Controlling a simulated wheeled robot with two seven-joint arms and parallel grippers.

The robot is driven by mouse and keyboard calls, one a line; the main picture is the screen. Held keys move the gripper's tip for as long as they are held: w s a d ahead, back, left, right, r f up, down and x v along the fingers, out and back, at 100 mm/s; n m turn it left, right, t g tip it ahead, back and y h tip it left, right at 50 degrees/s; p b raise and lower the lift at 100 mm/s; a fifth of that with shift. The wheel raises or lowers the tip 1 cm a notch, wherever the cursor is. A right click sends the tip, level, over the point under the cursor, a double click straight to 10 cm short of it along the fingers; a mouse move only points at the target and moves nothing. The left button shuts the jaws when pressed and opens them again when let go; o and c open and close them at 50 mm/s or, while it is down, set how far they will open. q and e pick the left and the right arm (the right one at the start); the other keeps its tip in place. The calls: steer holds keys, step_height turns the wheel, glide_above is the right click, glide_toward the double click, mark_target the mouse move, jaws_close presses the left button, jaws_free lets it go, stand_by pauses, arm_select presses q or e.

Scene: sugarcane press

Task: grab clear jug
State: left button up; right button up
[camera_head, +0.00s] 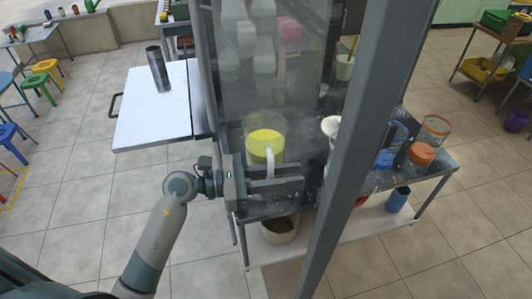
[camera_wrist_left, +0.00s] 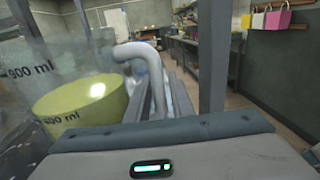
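The clear jug (camera_head: 250,128) holds yellow-green juice and stands at the front of the metal press table, behind the glass panel. Its pale curved handle (camera_head: 270,160) faces my left gripper. My left gripper (camera_head: 279,184) reaches in from the left, with its fingers at the lower part of the handle. In the left wrist view the jug (camera_wrist_left: 50,55) with its "900 ml" marks is at the left, and the handle (camera_wrist_left: 148,58) comes down between the fingers (camera_wrist_left: 160,105). Whether the fingers press on the handle is not clear. My right gripper is not in view.
A grey post (camera_head: 350,150) stands close to the right of the gripper. A bucket (camera_head: 280,229) is on the lower shelf. A white-topped table (camera_head: 150,115) is at the left.

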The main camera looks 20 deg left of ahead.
arm_select(q)
jaws_close()
stand_by(1.4)
